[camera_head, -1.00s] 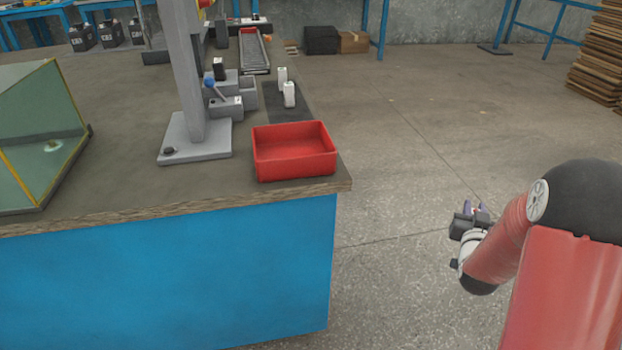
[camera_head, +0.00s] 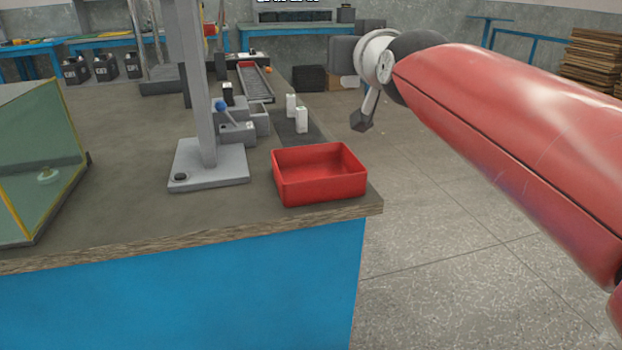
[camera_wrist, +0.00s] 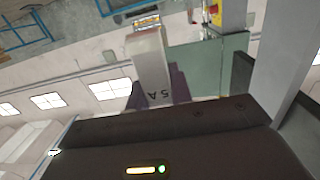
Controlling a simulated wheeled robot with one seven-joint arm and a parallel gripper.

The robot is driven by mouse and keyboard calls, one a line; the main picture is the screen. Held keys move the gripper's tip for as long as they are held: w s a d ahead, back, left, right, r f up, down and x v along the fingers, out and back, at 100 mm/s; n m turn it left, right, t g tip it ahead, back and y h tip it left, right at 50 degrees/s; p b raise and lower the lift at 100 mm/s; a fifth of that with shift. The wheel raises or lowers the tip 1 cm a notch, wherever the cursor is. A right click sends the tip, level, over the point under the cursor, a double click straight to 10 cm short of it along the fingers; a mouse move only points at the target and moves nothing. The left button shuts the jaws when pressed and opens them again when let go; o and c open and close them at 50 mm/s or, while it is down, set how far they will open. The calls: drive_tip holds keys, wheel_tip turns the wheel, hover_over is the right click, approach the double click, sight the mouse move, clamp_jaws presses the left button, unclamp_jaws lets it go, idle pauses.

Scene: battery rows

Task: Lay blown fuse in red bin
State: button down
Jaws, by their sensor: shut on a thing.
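The blown fuse looks like a white block (camera_wrist: 150,60) marked "5 A" with a metallic end, seen in the wrist view. My gripper (camera_wrist: 153,90) is shut on it, with a dark finger on each side. In the head view my gripper (camera_head: 345,50) is raised behind and right of the red bin, over the far floor in the picture; its fingers and the fuse cannot be made out there. The red bin (camera_head: 322,190) sits open at the near right corner of the bench, and its visible inside is empty.
Two white blocks (camera_head: 301,120) stand on a dark mat behind the bin. A grey post on a base plate (camera_head: 208,175) stands left of the bin, with a blue-knobbed lever fixture (camera_head: 237,130) behind. A glass case (camera_head: 40,150) is far left. Floor right of the bench is clear.

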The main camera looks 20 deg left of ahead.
drive_tip(key=shift+n+y, duration=0.3)
drive_tip(key=shift+y, duration=0.1)
drive_tip(key=f+b, duration=0.1)
drive_tip(key=f, duration=0.5)
drive_tip(key=s+f+b, duration=0.1)
drive_tip(key=f+b, duration=0.1)
drive_tip(key=f, duration=0.3)
drive_tip(key=s+a+f+b, duration=0.1)
drive_tip(key=f, duration=0.5)
drive_tip(key=shift+s+f, duration=0.2)
drive_tip(key=shift+f, duration=0.15)
drive_tip(key=shift+b, duration=0.3)
drive_tip(key=shift+f, duration=0.2)
drive_tip(key=c, duration=1.3)
unclamp_jaws()
drive_tip(key=shift+o, duration=0.2)
drive_tip(key=shift+r, duration=0.1)
